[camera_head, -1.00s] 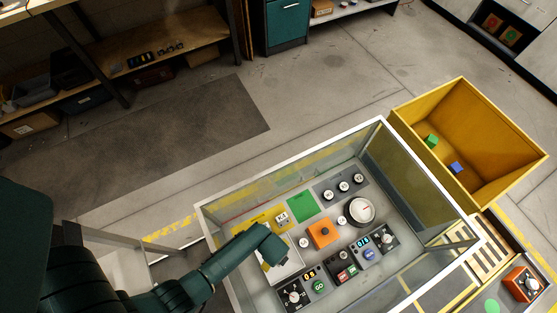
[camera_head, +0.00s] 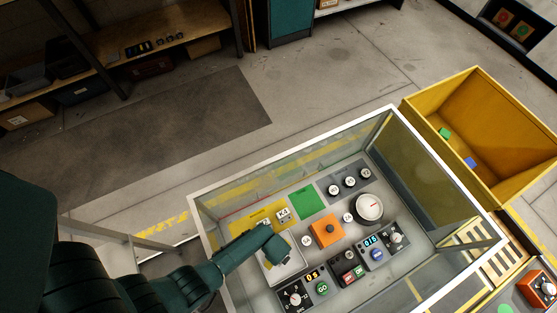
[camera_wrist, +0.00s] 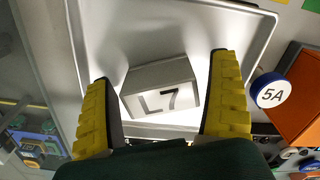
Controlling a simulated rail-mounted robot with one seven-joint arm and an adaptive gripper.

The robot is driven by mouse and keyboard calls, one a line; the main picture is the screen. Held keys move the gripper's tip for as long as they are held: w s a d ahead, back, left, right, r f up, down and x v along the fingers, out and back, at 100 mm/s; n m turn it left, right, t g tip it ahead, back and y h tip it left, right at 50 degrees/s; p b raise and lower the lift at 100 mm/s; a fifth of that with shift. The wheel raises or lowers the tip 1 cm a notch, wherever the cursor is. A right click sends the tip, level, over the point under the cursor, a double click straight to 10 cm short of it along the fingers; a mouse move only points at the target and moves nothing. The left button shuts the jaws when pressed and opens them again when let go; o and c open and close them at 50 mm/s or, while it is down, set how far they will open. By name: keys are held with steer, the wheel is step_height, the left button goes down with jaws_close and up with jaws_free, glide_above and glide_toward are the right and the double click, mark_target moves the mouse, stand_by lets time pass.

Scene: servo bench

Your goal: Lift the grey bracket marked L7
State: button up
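The grey bracket marked L7 (camera_wrist: 161,88) sits in a shallow pale metal tray (camera_wrist: 105,25) in the wrist view, its black L7 marking facing the camera. My gripper (camera_wrist: 163,72) is open, with one yellow finger on each side of the bracket. In the head view the tray (camera_head: 290,268) lies at the left of the glass-walled bench. My arm's end covers the gripper and the bracket there.
An orange block (camera_wrist: 300,90) and a round 5A token (camera_wrist: 271,91) lie right of the tray. Knobs, buttons and a dial (camera_head: 369,207) fill the bench's right. Glass walls with a white rim (camera_head: 300,150) enclose it. A yellow bin (camera_head: 480,130) stands beyond.

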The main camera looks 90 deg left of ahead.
steer(key=c, duration=1.1)
